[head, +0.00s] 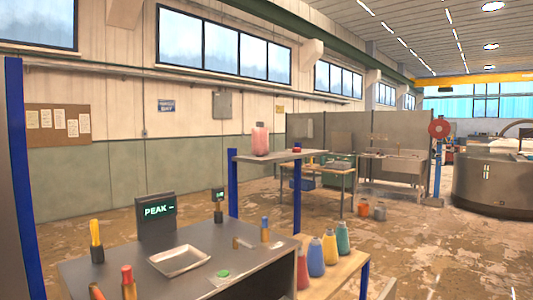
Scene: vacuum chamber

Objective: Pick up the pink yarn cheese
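A pink, rounded, upright object (260,140) with a narrower top stands on a raised grey shelf (282,157) in the middle of the head view. It is the only clearly pink thing in view, and it looks like the pink yarn cheese, though it is too small to make out any yarn. Nothing touches it except the shelf under it.
A dark table (120,277) in front holds a metal tray (180,261), a "PEAK" display (157,209) and tools. A wooden shelf (345,270) beside it bears several coloured bottle-like items. Blue posts (297,195) support the raised shelf. Open floor (430,260) lies right.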

